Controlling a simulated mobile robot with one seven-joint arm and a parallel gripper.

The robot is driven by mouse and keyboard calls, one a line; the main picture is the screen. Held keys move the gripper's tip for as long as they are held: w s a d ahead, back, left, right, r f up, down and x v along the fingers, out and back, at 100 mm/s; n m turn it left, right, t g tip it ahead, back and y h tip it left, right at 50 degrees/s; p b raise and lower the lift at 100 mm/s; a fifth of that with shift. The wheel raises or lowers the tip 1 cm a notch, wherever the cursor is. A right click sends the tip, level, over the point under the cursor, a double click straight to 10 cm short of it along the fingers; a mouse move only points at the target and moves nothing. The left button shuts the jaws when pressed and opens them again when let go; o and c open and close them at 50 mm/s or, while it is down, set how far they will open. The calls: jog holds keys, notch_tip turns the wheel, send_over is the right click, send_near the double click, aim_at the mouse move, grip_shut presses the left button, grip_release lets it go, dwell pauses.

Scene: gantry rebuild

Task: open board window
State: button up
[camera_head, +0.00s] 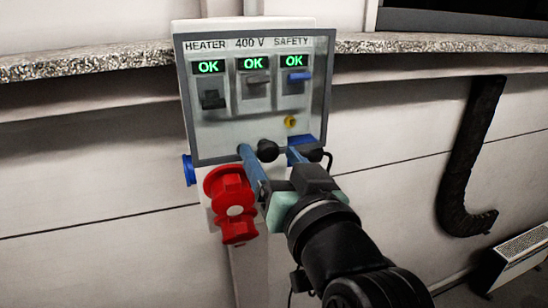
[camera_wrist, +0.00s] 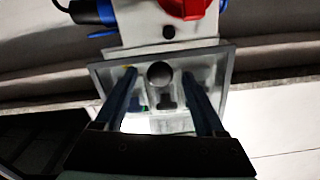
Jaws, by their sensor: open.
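The board (camera_head: 222,130) is a light grey panel on the wall with switches labelled HEATER, 400 V and SAFETY, each under a green OK display. Its window (camera_head: 181,95) is a clear cover in a grey frame and looks shut. A round black knob (camera_head: 267,150) sits at the middle of the window's lower edge. My gripper (camera_head: 268,153) is open, with one blue finger on each side of the knob. In the wrist view, which is upside down, the knob (camera_wrist: 160,73) shows between the two fingers (camera_wrist: 160,80). I cannot tell whether either finger touches it.
A red socket (camera_head: 232,205) juts out below the board, just left of my gripper. A blue plug (camera_head: 189,170) is at the board's left side. A speckled ledge (camera_head: 420,43) runs along the wall. A black duct (camera_head: 470,160) and a heater (camera_head: 520,258) are at right.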

grip_shut()
dwell(1.4)
